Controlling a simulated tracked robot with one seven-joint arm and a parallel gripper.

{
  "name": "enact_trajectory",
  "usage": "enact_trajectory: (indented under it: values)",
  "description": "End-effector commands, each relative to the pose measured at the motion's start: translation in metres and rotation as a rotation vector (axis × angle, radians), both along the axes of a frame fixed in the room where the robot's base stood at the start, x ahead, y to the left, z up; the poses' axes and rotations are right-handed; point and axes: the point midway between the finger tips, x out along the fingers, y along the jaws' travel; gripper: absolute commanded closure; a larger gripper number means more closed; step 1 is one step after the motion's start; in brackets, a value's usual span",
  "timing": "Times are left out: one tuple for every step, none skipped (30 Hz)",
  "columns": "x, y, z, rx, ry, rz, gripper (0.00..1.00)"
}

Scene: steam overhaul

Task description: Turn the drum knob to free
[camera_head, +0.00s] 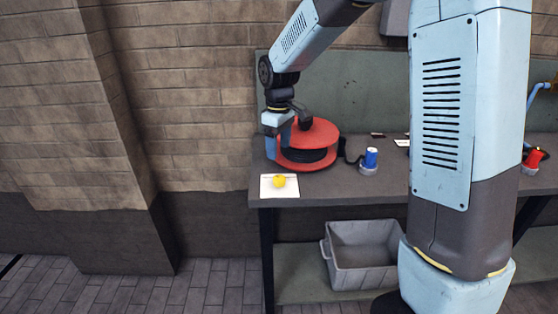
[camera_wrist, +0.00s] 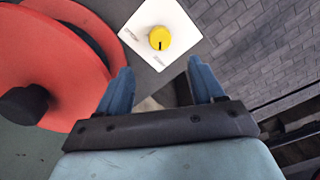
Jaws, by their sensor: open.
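The drum knob (camera_wrist: 159,38) is a round yellow knob with a dark pointer mark, set on a white plate (camera_wrist: 182,16) with small printed labels too blurred to read. In the head view the knob (camera_head: 279,181) sits at the front left corner of the bench. A red drum (camera_head: 318,136) with a dark middle stands just behind it; it also fills the left of the wrist view (camera_wrist: 50,60). My gripper (camera_wrist: 162,88) is open and empty, its blue fingers apart, short of the knob. In the head view my gripper is beside the drum's left side.
The grey bench (camera_head: 330,188) has a blue-topped cylinder (camera_head: 371,158) and a red fitting (camera_head: 533,158) farther right. A grey bin (camera_head: 362,255) sits on the lower shelf. A brick wall (camera_head: 190,90) stands to the left. The floor (camera_head: 200,285) left of the bench is clear.

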Motion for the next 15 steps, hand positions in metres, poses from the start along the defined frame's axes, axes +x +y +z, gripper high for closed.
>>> enact_trajectory:
  values:
    - [0.0,0.0,0.008,0.001,-0.002,0.0,0.33]
    - [0.0,0.0,0.012,0.0,-0.001,-0.001,0.33]
    - [0.0,0.0,0.017,0.0,-0.001,-0.001,0.33]
    - [0.001,0.0,0.02,0.0,-0.001,-0.001,0.33]
    - [0.001,0.0,0.023,0.0,-0.001,-0.001,0.33]
    - [0.0,0.0,0.026,0.001,-0.001,-0.001,0.33]
    - [0.0,0.0,0.027,0.001,-0.001,-0.001,0.33]
    - [0.0,0.0,0.029,0.001,-0.001,-0.001,0.33]
    - [0.0,0.0,0.03,0.0,0.0,-0.001,0.33]
    - [0.0,0.0,0.031,0.0,0.0,-0.001,0.33]
    - [0.0,0.0,0.031,0.0,0.0,-0.001,0.33]
    - [0.0,0.0,0.031,0.0,0.0,0.0,0.33]
    - [0.0,0.0,0.032,-0.001,0.001,0.0,0.33]
    - [0.0,0.0,0.032,-0.001,0.001,0.0,0.33]
    - [0.0,0.0,0.031,0.0,0.001,0.0,0.33]
